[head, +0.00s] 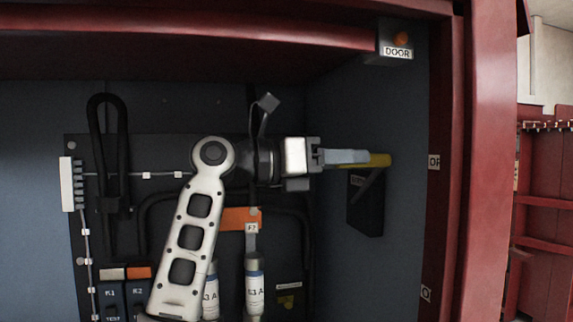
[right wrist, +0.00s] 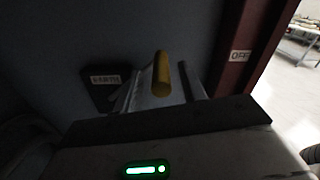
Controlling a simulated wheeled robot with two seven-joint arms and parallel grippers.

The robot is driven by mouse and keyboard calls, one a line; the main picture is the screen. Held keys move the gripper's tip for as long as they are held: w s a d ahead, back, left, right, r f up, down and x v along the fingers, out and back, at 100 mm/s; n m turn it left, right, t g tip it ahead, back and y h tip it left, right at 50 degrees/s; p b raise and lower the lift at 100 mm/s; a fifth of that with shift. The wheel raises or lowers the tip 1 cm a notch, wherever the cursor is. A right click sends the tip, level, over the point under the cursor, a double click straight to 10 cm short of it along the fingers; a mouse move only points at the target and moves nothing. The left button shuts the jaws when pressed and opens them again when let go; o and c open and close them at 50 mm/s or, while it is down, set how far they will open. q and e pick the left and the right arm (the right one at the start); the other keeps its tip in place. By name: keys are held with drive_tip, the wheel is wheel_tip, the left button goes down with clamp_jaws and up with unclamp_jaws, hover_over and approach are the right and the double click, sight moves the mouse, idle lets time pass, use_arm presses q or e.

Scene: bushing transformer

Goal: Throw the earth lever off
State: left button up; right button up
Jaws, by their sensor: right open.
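The earth lever has a yellow handle (head: 379,160) on a dark arm that rises from a black box (head: 366,212) on the cabinet's right inner wall. In the right wrist view the yellow handle (right wrist: 161,76) stands near an "EARTH" label (right wrist: 105,79). My right gripper (head: 350,157) is open and reaches right, its fingers at the handle's left part. In the right wrist view the handle appears between the two fingers of the right gripper (right wrist: 163,88); contact cannot be told. The handle is level with the upper label (head: 434,162), which reads "OFF" in the wrist view (right wrist: 240,57). My left gripper is out of view.
A red cabinet frame (head: 488,200) bounds the right side. A partly readable lower label (head: 426,293) is on its edge. A "DOOR" switch box (head: 397,45) hangs above right. Fuses (head: 254,288) and black cables (head: 105,150) are on the back panel near my right arm.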

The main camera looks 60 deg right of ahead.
drive_tip(key=b+v, duration=0.1)
drive_tip(key=v, duration=1.2)
drive_tip(key=shift+b, duration=0.4)
